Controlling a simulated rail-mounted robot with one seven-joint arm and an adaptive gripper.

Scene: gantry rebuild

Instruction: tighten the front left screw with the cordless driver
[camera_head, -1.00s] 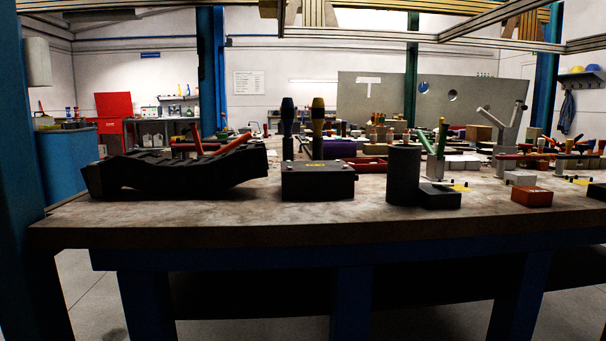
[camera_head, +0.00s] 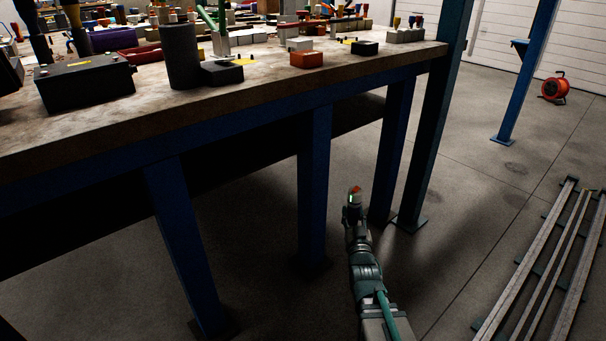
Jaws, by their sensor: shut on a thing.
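My gripper (camera_head: 353,212) is low in front of the bench, beside its right-hand legs and below the top. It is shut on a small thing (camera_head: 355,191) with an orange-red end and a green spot. It is too small to tell for certain whether this is the cordless driver. A dark box (camera_head: 85,82) with small studs on its lid stands on the bench at the left. I cannot make out which stud, if any, is the front left screw.
The workbench (camera_head: 230,104) runs across the upper left. On it stand a dark cylinder (camera_head: 181,58), a black block (camera_head: 222,74) and an orange block (camera_head: 306,60). Blue legs (camera_head: 314,180) stand below. Metal rails (camera_head: 545,255) lie at right; a red reel (camera_head: 554,88) stands behind. Floor between is clear.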

